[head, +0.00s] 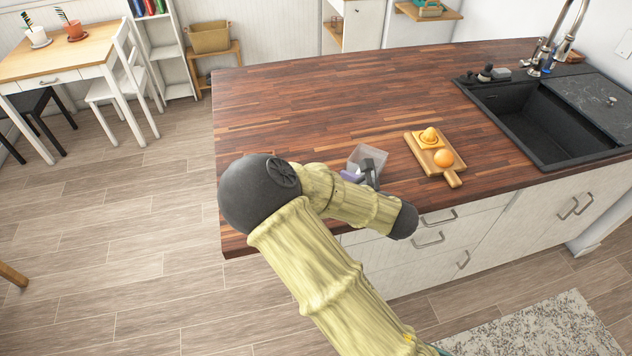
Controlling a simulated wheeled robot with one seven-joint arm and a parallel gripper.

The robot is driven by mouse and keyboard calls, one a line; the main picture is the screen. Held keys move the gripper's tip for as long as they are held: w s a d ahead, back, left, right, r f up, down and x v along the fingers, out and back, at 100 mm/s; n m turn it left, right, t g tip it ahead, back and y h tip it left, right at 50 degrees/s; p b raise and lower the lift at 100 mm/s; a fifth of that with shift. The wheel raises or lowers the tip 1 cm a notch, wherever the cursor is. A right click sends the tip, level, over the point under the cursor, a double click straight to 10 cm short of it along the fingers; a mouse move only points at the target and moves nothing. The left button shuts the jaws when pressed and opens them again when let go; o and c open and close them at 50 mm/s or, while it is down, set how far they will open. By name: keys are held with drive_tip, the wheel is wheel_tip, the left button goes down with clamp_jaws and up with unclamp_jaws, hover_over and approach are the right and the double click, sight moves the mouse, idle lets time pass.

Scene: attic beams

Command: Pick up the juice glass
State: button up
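A clear, greyish glass-like vessel (365,154) stands on the dark wooden countertop (300,105) near its front edge, just behind my arm. It looks like the juice glass, and its lower part is partly hidden. My gripper (366,173) is at the near side of the vessel, seen as dark grey and purple parts. My forearm covers much of the gripper. I cannot tell whether the fingers are open or shut, or whether they touch the vessel.
A wooden board (448,171) with an orange (443,158) and a yellow-orange juicer (430,136) lies to the right of the vessel. A black sink (530,125) with a tap (552,50) is farther right. The countertop's left and back areas are clear.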

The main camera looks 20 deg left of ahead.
drive_tip(key=p+x, duration=0.1)
drive_tip(key=x, duration=0.4)
drive_tip(key=shift+w+a+f, duration=0.1)
drive_tip(key=shift+w+a, duration=0.05)
drive_tip(key=p+x, duration=0.1)
drive_tip(key=x, duration=0.1)
drive_tip(key=p+x, duration=0.1)
drive_tip(key=x, duration=0.1)
drive_tip(key=shift+w, duration=0.45)
drive_tip(key=shift+w+a+f, duration=0.15)
drive_tip(key=shift+a+f, duration=0.05)
drive_tip(key=c, duration=1.1)
drive_tip(key=shift+r, duration=0.1)
drive_tip(key=shift+c, duration=0.2)
